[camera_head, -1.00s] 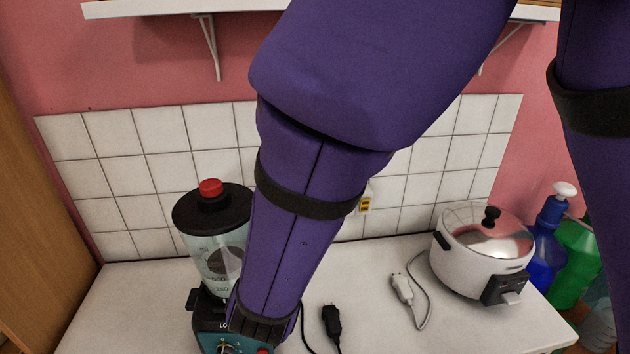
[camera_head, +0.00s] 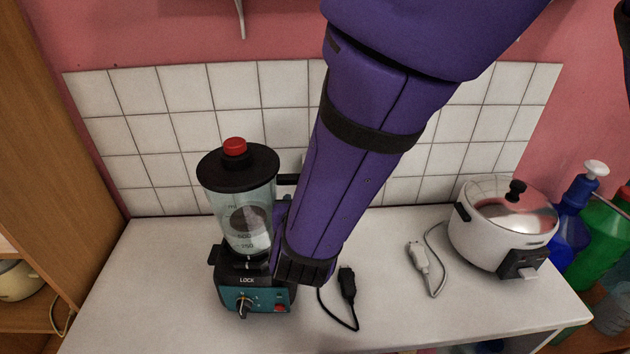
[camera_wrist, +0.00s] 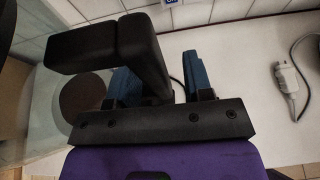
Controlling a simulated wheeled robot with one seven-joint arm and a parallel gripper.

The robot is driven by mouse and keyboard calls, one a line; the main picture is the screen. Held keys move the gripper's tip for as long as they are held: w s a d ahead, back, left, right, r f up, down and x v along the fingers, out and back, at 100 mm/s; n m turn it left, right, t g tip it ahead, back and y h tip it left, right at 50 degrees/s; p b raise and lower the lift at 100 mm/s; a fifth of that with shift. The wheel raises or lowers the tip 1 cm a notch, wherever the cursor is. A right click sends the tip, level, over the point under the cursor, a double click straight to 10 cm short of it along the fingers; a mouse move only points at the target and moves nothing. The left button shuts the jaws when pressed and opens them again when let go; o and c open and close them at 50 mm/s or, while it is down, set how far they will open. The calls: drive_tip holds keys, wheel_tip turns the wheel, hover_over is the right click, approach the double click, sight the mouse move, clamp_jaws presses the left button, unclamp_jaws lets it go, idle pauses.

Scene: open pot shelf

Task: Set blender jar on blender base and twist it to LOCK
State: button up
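The blender jar (camera_head: 228,214), clear with a black lid and red cap, stands upright on the blender base (camera_head: 255,297), which has a teal front and the word LOCK on its black upper part. Whether the jar is locked, I cannot tell. The jar's black handle (camera_head: 288,180) points right and is partly hidden by my forearm. In the wrist view the handle (camera_wrist: 145,48) comes down between the blue fingers of my gripper (camera_wrist: 162,82). The left finger is close beside it, and a gap shows before the right finger. My gripper is open around the handle.
A black plug and cord (camera_head: 347,285) lie right of the base. A white plug (camera_head: 418,255) and a rice cooker (camera_head: 503,225) stand farther right, with blue and green bottles (camera_head: 572,215) beyond. The tiled wall (camera_head: 180,135) is behind. The counter front is clear.

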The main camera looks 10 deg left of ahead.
drive_tip(key=shift+s, duration=0.1)
drive_tip(key=v, duration=1)
drive_tip(key=w+d+r+m+g+h, duration=0.2)
drive_tip(key=d+r+m+h, duration=0.1)
drive_tip(key=d+m, duration=0.4)
drive_tip(key=w+d+r+m+g+h, duration=0.1)
drive_tip(key=w+d+r+m+h, duration=0.3)
drive_tip(key=d, duration=0.5)
drive_tip(key=w+d+r+m+g+h, duration=0.1)
drive_tip(key=d+r+m+g+h, duration=0.15)
drive_tip(key=d+m, duration=0.5)
drive_tip(key=s+d+r+m+g+y, duration=0.1)
drive_tip(key=s+d+r+m+y, duration=0.2)
drive_tip(key=s+d+m, duration=0.3)
drive_tip(key=s+d+r+m+g+y, duration=0.1)
drive_tip(key=s+d+r+m+y, duration=0.2)
drive_tip(key=d+m, duration=0.6)
wheel_tip(320, 180, up, 2)
drive_tip(key=s+m, duration=0.3)
drive_tip(key=m, duration=0.2)
drive_tip(key=shift+r+y, duration=0.2)
drive_tip(key=shift+y, duration=0.15)
